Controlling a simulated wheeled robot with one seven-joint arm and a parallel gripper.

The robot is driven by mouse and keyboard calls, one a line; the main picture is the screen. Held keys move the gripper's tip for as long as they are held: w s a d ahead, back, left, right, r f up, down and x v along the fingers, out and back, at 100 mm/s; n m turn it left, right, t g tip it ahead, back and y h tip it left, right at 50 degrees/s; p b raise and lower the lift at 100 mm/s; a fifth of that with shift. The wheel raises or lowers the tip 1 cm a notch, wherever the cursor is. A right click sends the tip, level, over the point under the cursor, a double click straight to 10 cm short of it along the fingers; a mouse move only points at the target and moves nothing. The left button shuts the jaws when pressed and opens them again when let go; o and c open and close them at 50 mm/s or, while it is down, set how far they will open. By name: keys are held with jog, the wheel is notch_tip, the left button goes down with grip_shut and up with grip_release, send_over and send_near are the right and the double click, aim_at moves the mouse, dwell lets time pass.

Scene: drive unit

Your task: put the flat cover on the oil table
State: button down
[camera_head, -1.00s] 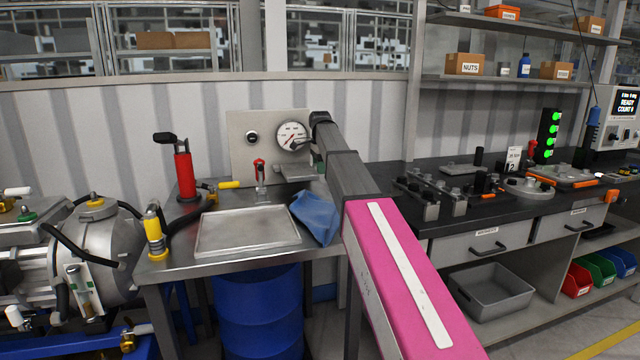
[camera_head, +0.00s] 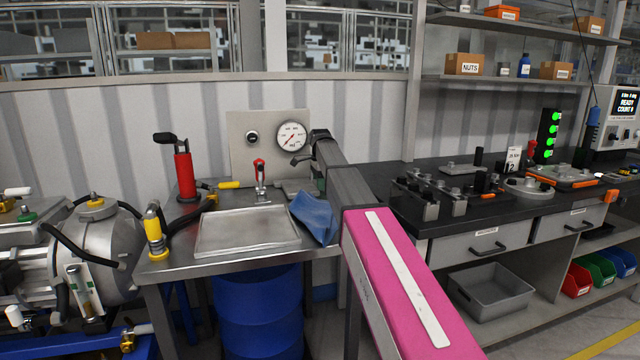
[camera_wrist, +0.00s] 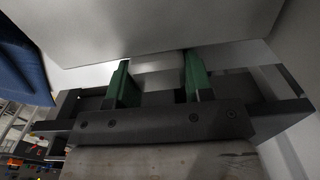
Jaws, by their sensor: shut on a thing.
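The oil table is a steel bench (camera_head: 180,262) with a shallow metal tray on its top. My gripper (camera_wrist: 156,76) shows two green fingers in the wrist view, shut on a grey block between them. A broad, flat grey plate fills the top of that view, next to the block; I take it as the flat cover (camera_wrist: 160,25). In the head view a small part of the cover (camera_head: 293,186) shows low over the back right of the table. Its right side is hidden by my arm and a blue cloth. I cannot tell whether it touches the table.
The blue cloth (camera_head: 315,216) lies at the table's right edge, beside the tray (camera_head: 247,232). A red-handled lever (camera_head: 260,178), a red cylinder (camera_head: 185,172) and a gauge panel (camera_head: 240,140) stand at the back. A yellow-topped fitting (camera_head: 155,235) stands front left.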

jog(key=c, duration=0.5)
grip_release()
jog(key=shift+f, duration=0.15)
notch_tip(320, 180, up, 12)
jog(key=shift+r, duration=0.25)
